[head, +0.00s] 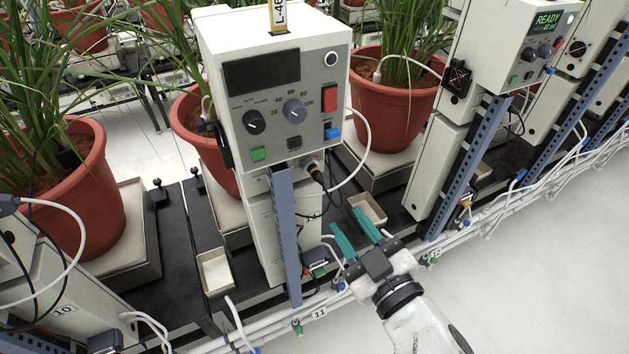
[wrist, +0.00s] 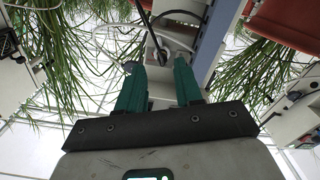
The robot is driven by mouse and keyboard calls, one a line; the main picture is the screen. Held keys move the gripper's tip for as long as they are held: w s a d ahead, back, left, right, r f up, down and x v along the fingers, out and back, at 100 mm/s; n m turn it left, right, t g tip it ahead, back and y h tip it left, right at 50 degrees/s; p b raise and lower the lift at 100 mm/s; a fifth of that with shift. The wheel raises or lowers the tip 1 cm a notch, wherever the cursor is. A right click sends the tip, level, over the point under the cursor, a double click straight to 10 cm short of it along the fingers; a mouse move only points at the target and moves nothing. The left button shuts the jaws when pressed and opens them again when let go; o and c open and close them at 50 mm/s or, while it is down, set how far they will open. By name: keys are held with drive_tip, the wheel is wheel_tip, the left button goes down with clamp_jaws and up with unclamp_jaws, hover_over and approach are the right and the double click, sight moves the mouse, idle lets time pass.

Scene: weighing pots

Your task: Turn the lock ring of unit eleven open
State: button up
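Unit eleven is the cream control box (head: 270,85) on a blue-grey post, with a tag reading 11 (head: 319,313) on the pipes below. Its display is dark. Low on its right side a dark cable connector with a yellow band (head: 317,174) is plugged in. The lock ring itself is too small to tell apart. My gripper (head: 345,212) has teal fingers, apart and empty, below and right of that connector. In the wrist view the open gripper (wrist: 157,66) points up at the box's underside, with a dark cable end (wrist: 162,54) showing just past and between the fingertips.
A blue-grey post (head: 284,235) stands left of my gripper. A white cable (head: 362,150) loops right of the connector. A small cream tray (head: 368,209) lies behind my fingers. Potted plants (head: 392,108) stand behind. White pipes (head: 470,232) run along the front; the floor right is clear.

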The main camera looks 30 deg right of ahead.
drive_tip(key=w+p, duration=0.3)
drive_tip(key=w, duration=0.7)
drive_tip(key=shift+w, duration=0.35)
drive_tip(key=shift+r, duration=0.1)
drive_tip(key=c, duration=0.6)
clamp_jaws()
drive_tip(key=shift+r, duration=0.1)
